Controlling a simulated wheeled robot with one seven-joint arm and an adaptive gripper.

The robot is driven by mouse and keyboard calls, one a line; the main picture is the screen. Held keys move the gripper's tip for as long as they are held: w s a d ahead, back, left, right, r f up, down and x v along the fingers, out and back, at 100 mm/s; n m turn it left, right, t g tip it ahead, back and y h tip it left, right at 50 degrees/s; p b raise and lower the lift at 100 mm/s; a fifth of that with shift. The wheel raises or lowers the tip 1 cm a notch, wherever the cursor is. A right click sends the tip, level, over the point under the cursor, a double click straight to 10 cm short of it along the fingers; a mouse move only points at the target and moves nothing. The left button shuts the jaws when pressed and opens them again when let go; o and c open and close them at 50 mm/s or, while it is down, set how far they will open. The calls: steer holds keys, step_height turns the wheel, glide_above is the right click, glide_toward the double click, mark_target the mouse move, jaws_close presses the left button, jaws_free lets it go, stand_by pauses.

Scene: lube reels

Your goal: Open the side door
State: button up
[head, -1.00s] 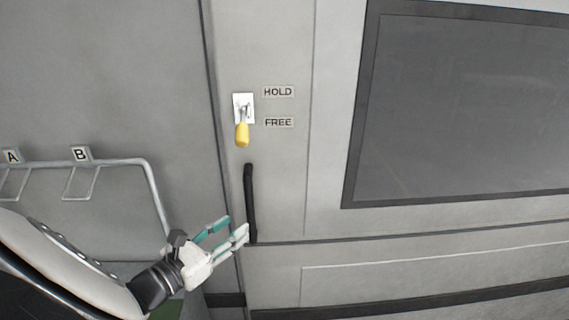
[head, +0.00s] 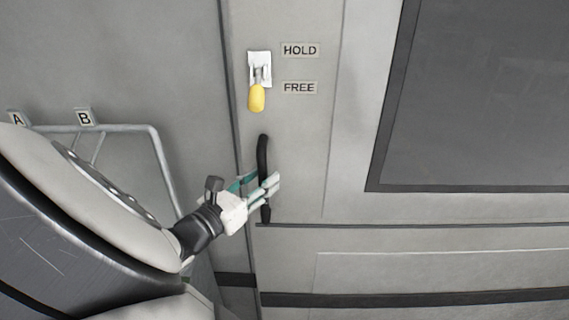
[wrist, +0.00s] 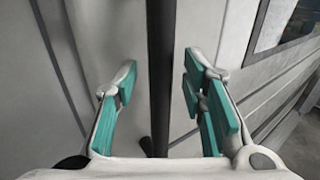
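The side door (head: 295,150) is a grey panel to the right of a dark vertical seam, and it looks shut. Its black vertical bar handle (head: 262,155) stands below a yellow-tipped lever (head: 257,97). The lever points down, beside the FREE label (head: 299,88). My gripper (head: 270,184) is at the lower half of the handle. In the wrist view the handle (wrist: 161,70) runs between the two teal-padded fingers, with a gap on either side. The gripper (wrist: 158,85) is open around the handle. In the head view the fingers partly hide the handle.
A HOLD label (head: 300,50) sits above the FREE label. A dark window (head: 480,100) is at the right. A metal rail (head: 135,129) with A and B tags stands at the left, close to my arm.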

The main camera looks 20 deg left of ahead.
steer(key=shift+w+d, duration=0.2)
steer(key=shift+w, duration=0.35)
jaws_close()
